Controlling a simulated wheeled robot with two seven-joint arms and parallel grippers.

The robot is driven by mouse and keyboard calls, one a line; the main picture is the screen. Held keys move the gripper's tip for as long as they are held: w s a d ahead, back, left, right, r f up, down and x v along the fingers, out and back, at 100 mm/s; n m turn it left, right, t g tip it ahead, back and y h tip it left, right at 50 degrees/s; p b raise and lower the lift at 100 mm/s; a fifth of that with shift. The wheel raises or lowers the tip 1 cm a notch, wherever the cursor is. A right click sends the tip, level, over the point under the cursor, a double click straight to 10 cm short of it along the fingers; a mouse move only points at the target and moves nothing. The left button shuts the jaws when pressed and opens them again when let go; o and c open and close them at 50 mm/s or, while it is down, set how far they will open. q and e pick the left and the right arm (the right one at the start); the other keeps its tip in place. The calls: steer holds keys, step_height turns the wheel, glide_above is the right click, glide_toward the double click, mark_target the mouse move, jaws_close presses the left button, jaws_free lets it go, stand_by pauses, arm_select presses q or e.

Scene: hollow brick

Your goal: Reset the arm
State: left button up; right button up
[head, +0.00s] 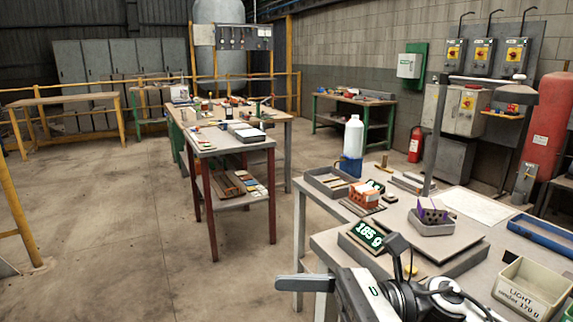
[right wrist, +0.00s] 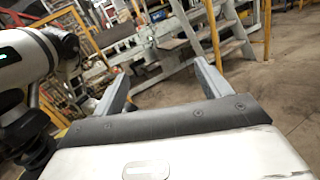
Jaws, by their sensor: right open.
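My right gripper (head: 303,284) shows at the bottom of the head view, past the front left corner of the near bench (head: 322,240). It is clear of the bench objects. In the right wrist view my right gripper (right wrist: 161,72) has its two fingers well apart, with nothing between them. A purple hollow brick (head: 432,211) sits in a grey tray on the scale (head: 460,240), whose display reads 185 g. An orange hollow brick (head: 364,196) lies farther back on the bench. My left gripper is not in view.
A bin marked LIGHT under 170 g (head: 530,290) stands at the front right, with a blue tray (head: 541,234) behind it. A white bottle (head: 353,137) and a post (head: 437,135) rise from the bench. Open floor (head: 110,215) lies to the left.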

steer(key=w+d+f+n+t+h, duration=0.15)
steer(key=f+n+t+h, duration=0.35)
steer(key=n, duration=0.7)
steer(key=w+d+f+n+t+h, duration=0.1)
steer(key=d+f+n+t+h, duration=0.2)
steer(key=n+t, duration=0.6)
steer(key=w+d+f+n+t+h, duration=0.15)
steer(key=f+n+t, duration=0.3)
steer(key=n, duration=0.95)
steer(key=s+d+f+m+g+h, duration=0.3)
steer(key=s+f+m, duration=0.3)
steer(key=f+m, duration=0.1)
steer(key=s+d+f+m+g+h, duration=0.3)
steer(key=s+f+m, duration=0.3)
steer(key=f, duration=0.3)
steer(key=shift+s+d+f+m+h, duration=0.15)
steer(key=shift+f+m+h, duration=0.25)
steer(key=shift+m, duration=0.1)
